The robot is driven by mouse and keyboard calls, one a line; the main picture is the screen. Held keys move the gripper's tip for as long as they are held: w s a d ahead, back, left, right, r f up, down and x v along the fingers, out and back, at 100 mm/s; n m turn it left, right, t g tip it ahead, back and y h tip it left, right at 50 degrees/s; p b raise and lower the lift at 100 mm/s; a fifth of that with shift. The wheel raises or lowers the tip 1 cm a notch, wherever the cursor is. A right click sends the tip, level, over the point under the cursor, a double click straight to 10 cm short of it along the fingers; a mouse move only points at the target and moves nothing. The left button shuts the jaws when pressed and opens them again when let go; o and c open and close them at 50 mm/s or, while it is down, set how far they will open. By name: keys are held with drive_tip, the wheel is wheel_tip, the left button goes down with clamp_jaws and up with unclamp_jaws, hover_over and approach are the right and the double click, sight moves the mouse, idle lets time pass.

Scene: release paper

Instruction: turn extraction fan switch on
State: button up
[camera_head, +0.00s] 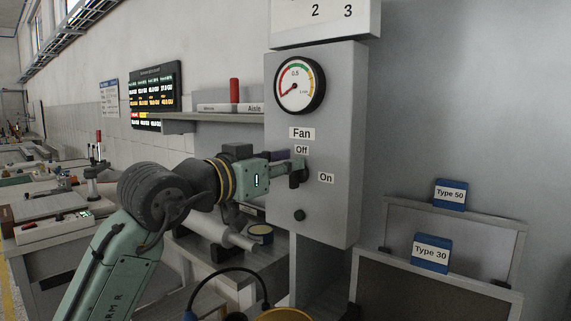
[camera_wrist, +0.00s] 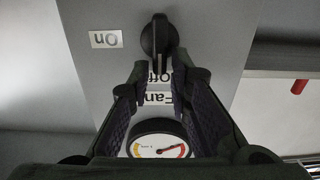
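The fan switch is a dark rotary knob with a lever handle (camera_wrist: 158,36) on a grey control box (camera_head: 335,110). In the wrist view, which is upside down, its handle points at the "Off" label; the "On" label (camera_wrist: 105,39) is off to the side. In the head view the "Off" label (camera_head: 301,150) is above the knob and the "On" label (camera_head: 326,178) is at its lower right. My gripper (camera_wrist: 161,72) is open, its two fingers on either side of the handle's end with gaps showing. In the head view it partly hides the switch. I cannot tell if a finger touches it.
A round gauge (camera_head: 299,85) is above the "Fan" label, and a dark green button (camera_head: 299,215) is low on the box. A shelf (camera_head: 215,117) with a red cylinder (camera_head: 234,91) is left of it. Framed screens tagged "Type 50" (camera_head: 450,195) and "Type 30" (camera_head: 431,254) stand at right.

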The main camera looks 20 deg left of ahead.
clamp_jaws()
drive_tip(key=shift+m, duration=0.3)
drive_tip(key=m+b, duration=0.1)
drive_tip(key=m, duration=0.1)
drive_tip(key=d+m+b, duration=0.1)
drive_tip(key=shift+s+f+m, duration=0.1)
drive_tip(key=shift+f+m, duration=0.1)
drive_tip(key=shift+m, duration=0.2)
drive_tip(key=m, duration=0.1)
drive_tip(key=m+b, duration=0.1)
drive_tip(key=m, duration=0.1)
drive_tip(key=m+b, duration=0.1)
drive_tip(key=shift+s+d+f, duration=0.15)
drive_tip(key=shift+d+f, duration=0.1)
drive_tip(key=shift+d, duration=0.1)
drive_tip(key=m, duration=0.2)
drive_tip(key=m+b, duration=0.1)
drive_tip(key=m, duration=0.1)
drive_tip(key=f+m+b, duration=0.1)
drive_tip(key=shift+s+d+m, duration=0.15)
drive_tip(key=shift+d+m, duration=0.1)
drive_tip(key=shift+m, duration=0.15)
drive_tip(key=shift+f+m+b, duration=0.15)
drive_tip(key=shift+m+b, duration=0.15)
drive_tip(key=shift+m, duration=0.65)
drive_tip(key=shift+f+m+b, duration=0.15)
drive_tip(key=shift+m+b, duration=0.15)
drive_tip(key=shift+m, duration=0.65)
drive_tip(key=shift+d, duration=0.1)
